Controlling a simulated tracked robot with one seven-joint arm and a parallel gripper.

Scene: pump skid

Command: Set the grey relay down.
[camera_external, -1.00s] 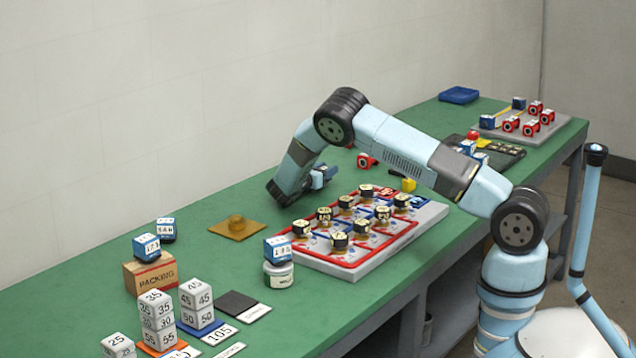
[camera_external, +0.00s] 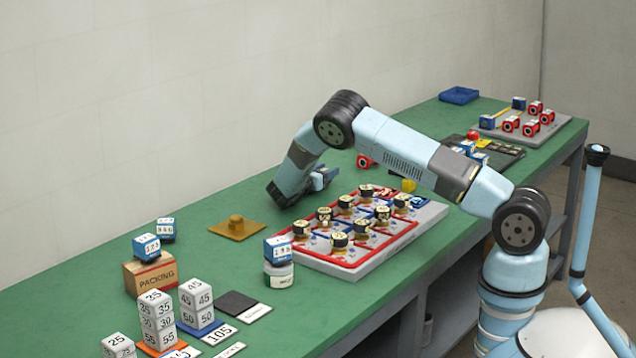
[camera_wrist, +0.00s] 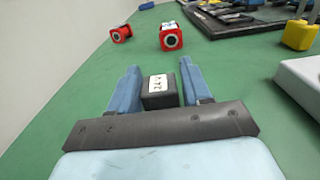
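The grey relay (camera_wrist: 158,93) is a dark grey block with a white label on top, seen in the wrist view. It lies between the two blue fingers of my gripper (camera_wrist: 158,80). A thin strip of green shows between the relay and the right finger, so the gripper looks open around it. The relay appears to be at the level of the green bench top, though its underside is hidden. In the external view my gripper (camera_external: 318,180) is low over the bench, behind the red-framed board, and the relay cannot be made out there.
Red blocks (camera_wrist: 172,37) stand ahead of the fingers in the wrist view. A yellow block (camera_wrist: 299,35) and a pale board edge (camera_wrist: 302,80) are at right. The red-framed board (camera_external: 350,272) is in front of my gripper; a brown plate (camera_external: 222,229) lies left. Green bench between is clear.

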